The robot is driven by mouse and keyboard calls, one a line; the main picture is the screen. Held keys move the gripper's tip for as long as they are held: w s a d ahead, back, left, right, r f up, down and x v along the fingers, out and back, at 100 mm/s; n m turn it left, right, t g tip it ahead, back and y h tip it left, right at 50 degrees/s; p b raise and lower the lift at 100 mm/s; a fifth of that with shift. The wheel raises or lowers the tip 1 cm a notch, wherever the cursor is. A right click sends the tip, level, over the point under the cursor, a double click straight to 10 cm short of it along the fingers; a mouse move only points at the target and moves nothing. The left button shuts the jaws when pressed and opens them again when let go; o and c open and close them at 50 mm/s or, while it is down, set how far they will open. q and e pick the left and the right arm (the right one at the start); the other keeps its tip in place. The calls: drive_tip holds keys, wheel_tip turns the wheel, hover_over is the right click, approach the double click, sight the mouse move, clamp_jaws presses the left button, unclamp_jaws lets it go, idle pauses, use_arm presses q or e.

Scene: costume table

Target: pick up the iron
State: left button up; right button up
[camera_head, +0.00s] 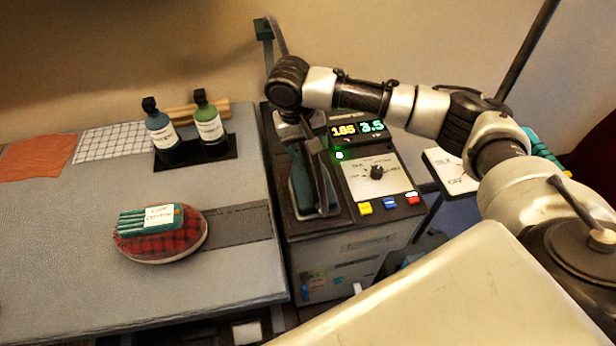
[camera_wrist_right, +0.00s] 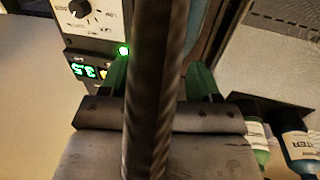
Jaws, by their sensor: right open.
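The iron (camera_head: 301,186), dark with a teal-green part, rests on the left side of the control station in the head view. Its far end is hidden by my right arm. My right gripper (camera_head: 308,146) points down over the far part of the iron. In the right wrist view its two green fingers (camera_wrist_right: 160,76) stand apart, so it is open. A dark ribbed bar, perhaps the iron's hose, crosses close in front of that camera and hides the space between the fingers. I cannot tell whether the fingers touch the iron. My left gripper is not in view.
The control station (camera_head: 372,160) has lit digits, a knob and coloured buttons. To its left, two bottles (camera_head: 208,130) stand on a dark tray on the grey table (camera_head: 60,245). A plaid cushion (camera_head: 165,245) carries a labelled green clip-like item (camera_head: 150,217). The table's front left is clear.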

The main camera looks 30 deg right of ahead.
sight(310, 157)
drive_tip(key=shift+s+d+f, duration=0.15)
drive_tip(key=shift+f, duration=0.35)
drive_tip(key=shift+s+d+f, duration=0.1)
drive_tip(key=shift+s+f, duration=0.05)
drive_tip(key=shift+f, duration=0.3)
drive_tip(key=shift+w+f, duration=0.1)
drive_tip(key=shift+f, duration=0.2)
drive_tip(key=f, duration=0.1)
drive_tip(key=f+p, duration=0.1)
drive_tip(key=f, duration=0.2)
drive_tip(key=shift+d+f+p, duration=0.2)
drive_tip(key=shift+d+p, duration=0.05)
drive_tip(key=shift+p, duration=0.05)
drive_tip(key=shift+f, duration=0.35)
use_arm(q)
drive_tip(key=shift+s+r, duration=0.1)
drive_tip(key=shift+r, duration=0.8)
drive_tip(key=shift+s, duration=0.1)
use_arm(e)
drive_tip(key=shift+c, duration=1.4)
clamp_jaws()
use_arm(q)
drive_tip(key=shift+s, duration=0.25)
